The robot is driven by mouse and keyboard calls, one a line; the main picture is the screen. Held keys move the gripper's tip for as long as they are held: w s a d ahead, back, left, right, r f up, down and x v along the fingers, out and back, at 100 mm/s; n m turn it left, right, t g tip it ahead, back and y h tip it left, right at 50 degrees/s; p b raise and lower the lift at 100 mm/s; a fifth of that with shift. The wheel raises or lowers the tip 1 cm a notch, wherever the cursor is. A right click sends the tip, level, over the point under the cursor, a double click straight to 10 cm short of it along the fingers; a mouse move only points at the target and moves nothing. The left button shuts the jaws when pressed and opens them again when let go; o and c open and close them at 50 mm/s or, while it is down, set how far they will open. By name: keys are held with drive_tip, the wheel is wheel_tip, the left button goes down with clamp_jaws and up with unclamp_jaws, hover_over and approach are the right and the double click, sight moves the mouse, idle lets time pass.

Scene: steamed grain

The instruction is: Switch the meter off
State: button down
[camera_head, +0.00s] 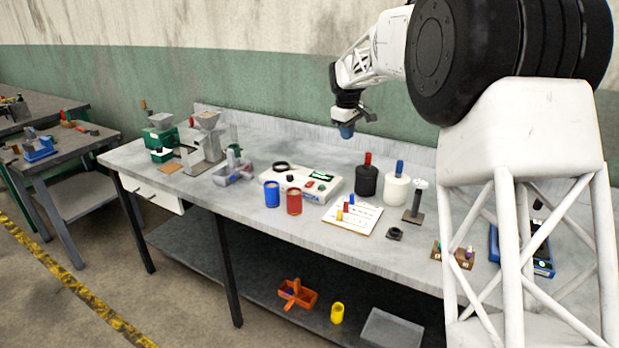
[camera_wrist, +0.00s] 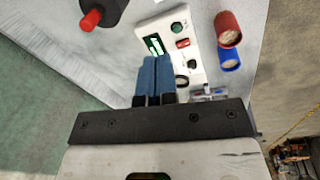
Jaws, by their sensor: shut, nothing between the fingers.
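The meter (camera_head: 300,180) is a white box on the bench in the head view, with a lit green display (camera_head: 323,176) and small controls on top. In the wrist view the meter (camera_wrist: 168,22) shows the display (camera_wrist: 154,45), a green knob (camera_wrist: 177,27), a red rocker-like switch (camera_wrist: 183,43) and a black knob (camera_wrist: 192,63). My gripper (camera_head: 346,131) is raised above the bench, right of and apart from the meter in the head view. Its blue fingers (camera_wrist: 152,80) are shut and empty, and they hide part of the meter in the wrist view.
A blue cup (camera_head: 271,194) and a red cup (camera_head: 294,202) stand in front of the meter. A black bottle (camera_head: 367,181) with a red top and a white bottle (camera_head: 396,189) stand to its right. A white board (camera_head: 365,222) with pegs lies in front of the bottles.

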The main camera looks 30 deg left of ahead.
sight(310, 181)
drive_tip(key=a+f+n, duration=0.1)
drive_tip(key=a+f, duration=0.3)
drive_tip(key=a, duration=0.3)
drive_tip(key=w+a+f+n, duration=0.1)
drive_tip(key=a+f, duration=0.2)
drive_tip(key=a, duration=0.5)
drive_tip(key=shift+w+f+n, duration=0.2)
drive_tip(key=shift+f+n, duration=0.2)
drive_tip(key=shift+a+f, duration=0.1)
drive_tip(key=shift+f, duration=0.1)
drive_tip(key=f, duration=0.4)
drive_tip(key=w+f, duration=0.1)
drive_tip(key=f, duration=0.8)
drive_tip(key=shift+w+f, duration=0.3)
drive_tip(key=shift+w, duration=0.1)
